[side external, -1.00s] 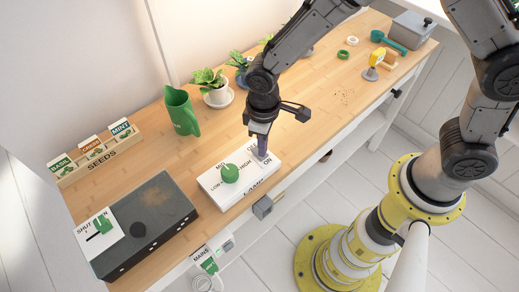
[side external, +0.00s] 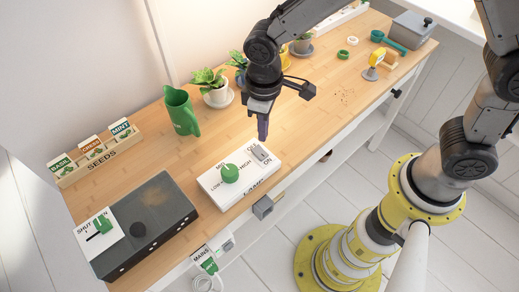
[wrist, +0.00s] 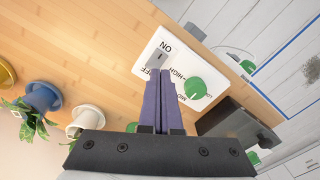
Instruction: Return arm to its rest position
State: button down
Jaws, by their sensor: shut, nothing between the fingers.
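My gripper (side external: 263,138) is shut and empty, above the desk just behind the white lamp box. Its two purple fingers (wrist: 161,75) lie side by side in the wrist view. The white lamp box (side external: 211,184) has a green knob (side external: 230,173) marked low, mid and high, and a grey rocker switch (side external: 262,154) marked off and on. In the wrist view the switch (wrist: 157,56) is just beyond the fingertips and the green knob (wrist: 195,89) is to their right. The fingers look apart from the box.
The wooden desk (side external: 160,155) holds a green jug (side external: 181,111), potted plants (side external: 213,87), a seeds rack (side external: 98,155) and a dark box (side external: 155,213) with a shut card. A yellow-faced item (side external: 376,58) and a grey box (side external: 409,29) stand at the far right.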

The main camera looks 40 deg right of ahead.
jog(key=d+r+m+t+y, duration=0.1)
jog(key=d+r+m+t, duration=0.1)
jog(key=d+r, duration=0.5)
jog(key=d+r+m+t, duration=0.1)
jog(key=d+r+t, duration=0.1)
jog(key=d+r, duration=0.5)
jog(key=s+d+r+m+t, duration=0.2)
jog(key=s+d+r, duration=0.3)
jog(key=s, duration=0.4)
jog(key=s+f+m+h, duration=0.1)
jog(key=s+f, duration=0.1)
jog(key=s, duration=0.5)
jog(key=shift+s+d, duration=0.15)
jog(key=shift+s, duration=0.2)
